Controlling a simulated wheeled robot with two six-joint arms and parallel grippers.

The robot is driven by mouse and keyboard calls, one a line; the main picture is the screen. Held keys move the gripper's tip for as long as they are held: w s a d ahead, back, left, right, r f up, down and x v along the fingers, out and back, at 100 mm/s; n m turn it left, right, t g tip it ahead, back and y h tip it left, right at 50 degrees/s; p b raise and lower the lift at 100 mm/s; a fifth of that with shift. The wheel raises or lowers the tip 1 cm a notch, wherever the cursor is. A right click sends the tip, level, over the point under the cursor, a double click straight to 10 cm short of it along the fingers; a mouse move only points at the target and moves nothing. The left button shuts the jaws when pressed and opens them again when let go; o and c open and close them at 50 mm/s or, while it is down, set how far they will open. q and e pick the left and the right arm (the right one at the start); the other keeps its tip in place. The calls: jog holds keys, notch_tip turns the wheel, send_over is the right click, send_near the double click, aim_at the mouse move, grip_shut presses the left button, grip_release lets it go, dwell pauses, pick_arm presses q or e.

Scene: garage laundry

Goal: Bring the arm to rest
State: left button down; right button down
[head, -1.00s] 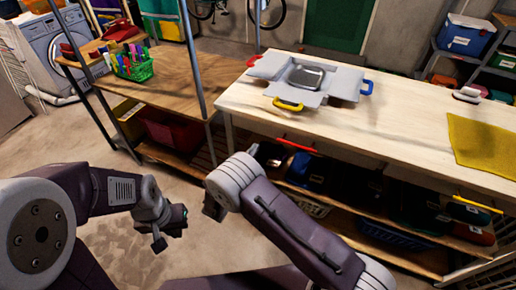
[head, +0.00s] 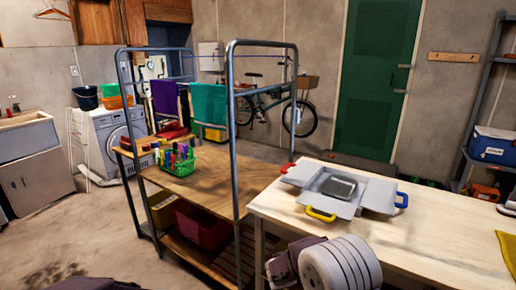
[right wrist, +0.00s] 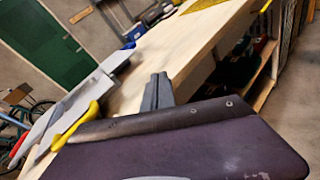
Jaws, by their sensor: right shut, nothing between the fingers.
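My right arm (head: 340,268) shows at the bottom of the head view, in front of the near edge of the light wooden table (head: 420,235). Its gripper cannot be made out there. In the right wrist view my right gripper (right wrist: 158,92) shows as grey fingers, shut and empty, beside the table's edge. It is apart from the yellow handle (right wrist: 78,125) in that picture. My left gripper is out of view.
A grey tray-like thing (head: 372,204) with red, yellow and blue handles lies on the table. A metal-framed wooden rack (head: 205,190) holds a green basket of markers (head: 178,160). Open concrete floor (head: 70,225) lies at the left.

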jog(key=s+d+f+m+g+y, duration=0.2)
jog(key=s+d+m+g, duration=0.15)
jog(key=s, duration=0.35)
jog(key=s+d+f+m+g+y, duration=0.1)
jog(key=s+d+m+g+y, duration=0.2)
jog(key=s, duration=0.4)
jog(key=s+a+f+m+y, duration=0.5)
jog(key=a+m, duration=0.1)
jog(key=a, duration=0.2)
jog(key=s+a+f+m+y, duration=0.4)
jog(key=a+m+y, duration=0.15)
jog(key=a, duration=0.25)
notch_tip(320, 180, up, 16)
jog(key=w+m+t+p, duration=0.1)
jog(key=p, duration=1.4)
jog(key=shift+w+a+f+p, duration=0.15)
jog(key=shift+w+f+p, duration=0.05)
jog(key=shift+w+p, duration=0.15)
